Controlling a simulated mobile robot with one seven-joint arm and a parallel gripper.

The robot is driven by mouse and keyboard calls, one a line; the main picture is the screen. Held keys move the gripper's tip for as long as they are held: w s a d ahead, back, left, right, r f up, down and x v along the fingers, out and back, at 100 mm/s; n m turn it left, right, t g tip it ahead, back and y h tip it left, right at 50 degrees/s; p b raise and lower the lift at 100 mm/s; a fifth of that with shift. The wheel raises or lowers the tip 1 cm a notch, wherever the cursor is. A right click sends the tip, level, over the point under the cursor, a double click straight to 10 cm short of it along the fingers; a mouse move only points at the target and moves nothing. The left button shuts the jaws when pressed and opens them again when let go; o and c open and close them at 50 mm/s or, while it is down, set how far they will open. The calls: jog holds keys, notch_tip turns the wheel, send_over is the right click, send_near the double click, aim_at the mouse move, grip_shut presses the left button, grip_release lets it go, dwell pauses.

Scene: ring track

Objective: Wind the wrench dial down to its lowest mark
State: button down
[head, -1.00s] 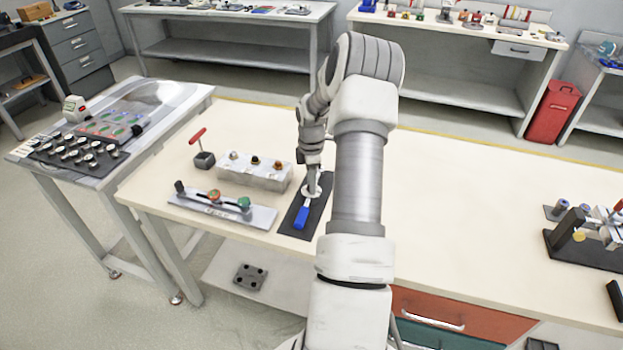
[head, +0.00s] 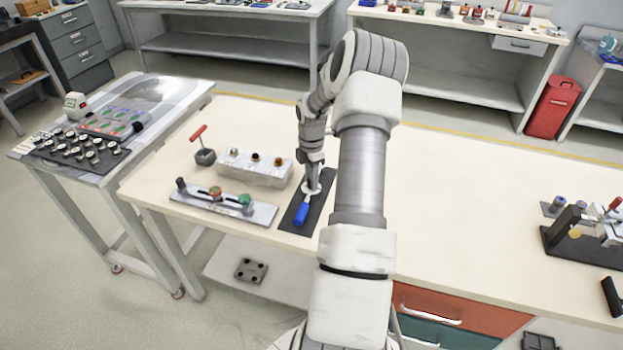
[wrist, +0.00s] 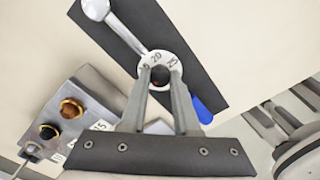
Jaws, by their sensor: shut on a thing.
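The wrench lies on a dark mat (head: 294,221) on the bench, with its blue handle (head: 302,213) toward the front edge. In the wrist view its metal shaft (wrist: 125,36) runs from a round silver end at the upper left to the blue handle (wrist: 201,109) at the lower right. The white dial (wrist: 157,58) sits around the middle, with 20 and 25 readable and another number partly hidden. My gripper (wrist: 160,76) is shut on the small dark knob at the dial's centre. In the head view my gripper (head: 313,184) points down over the dial; the fingertips are hard to see.
Left of the mat stand a grey block with several knobs (head: 252,175), a slider panel (head: 222,206) and a red-handled tool (head: 203,150). A clamp fixture (head: 590,240) stands far right. The bench between my arm and that fixture is clear.

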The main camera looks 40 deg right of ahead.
jog(key=c, duration=0.6)
grip_release()
jog(key=shift+c, duration=0.2)
jog(key=shift+r, duration=0.1)
notch_tip(320, 180, up, 17)
jog(key=p, duration=0.1)
jog(key=shift+r, duration=0.15)
